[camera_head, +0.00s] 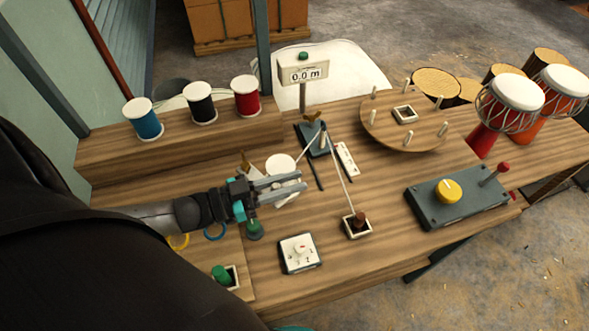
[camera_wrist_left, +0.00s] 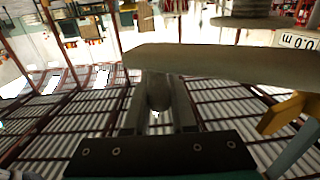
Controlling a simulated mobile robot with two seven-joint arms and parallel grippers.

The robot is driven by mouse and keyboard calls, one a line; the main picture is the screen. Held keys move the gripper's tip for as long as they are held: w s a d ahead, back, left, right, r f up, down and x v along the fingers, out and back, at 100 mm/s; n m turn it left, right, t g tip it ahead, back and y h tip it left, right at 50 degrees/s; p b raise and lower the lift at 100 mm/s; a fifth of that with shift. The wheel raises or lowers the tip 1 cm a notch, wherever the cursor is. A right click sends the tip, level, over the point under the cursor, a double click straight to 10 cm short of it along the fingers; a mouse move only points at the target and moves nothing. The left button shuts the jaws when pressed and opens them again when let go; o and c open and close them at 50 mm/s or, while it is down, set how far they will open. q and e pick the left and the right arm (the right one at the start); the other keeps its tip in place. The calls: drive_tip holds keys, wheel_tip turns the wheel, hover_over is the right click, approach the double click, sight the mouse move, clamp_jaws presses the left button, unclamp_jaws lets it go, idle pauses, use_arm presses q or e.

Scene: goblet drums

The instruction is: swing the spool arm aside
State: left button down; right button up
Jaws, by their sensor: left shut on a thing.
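My left gripper (camera_head: 299,183) reaches in from the left, low over the workbench, beside a white spool (camera_head: 281,165) that it partly hides. In the left wrist view the left gripper (camera_wrist_left: 157,100) is shut on a dark rounded knob (camera_wrist_left: 158,88). A long grey-brown bar, which looks like the spool arm (camera_wrist_left: 220,64), crosses just beyond the knob. In the head view the spool arm is mostly hidden behind my fingers, so its angle is hard to tell. My right gripper is not in view.
A grey stand (camera_head: 318,143) with a 0.0 m counter (camera_head: 303,72) stands behind. A dial box (camera_head: 299,254), round pegged board (camera_head: 380,125), control box (camera_head: 470,200), drums (camera_head: 510,92) and three spools (camera_head: 199,103) surround the middle.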

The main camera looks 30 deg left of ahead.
use_arm(q)
drive_tip(key=shift+s, duration=0.6)
drive_tip(key=shift+d+f, duration=0.1)
drive_tip(key=c, duration=0.7)
unclamp_jaws()
drive_tip(key=shift+c, duration=0.2)
drive_tip(key=v, duration=1.5)
drive_tip(key=shift+p, duration=0.3)
drive_tip(key=shift+s, duration=0.1)
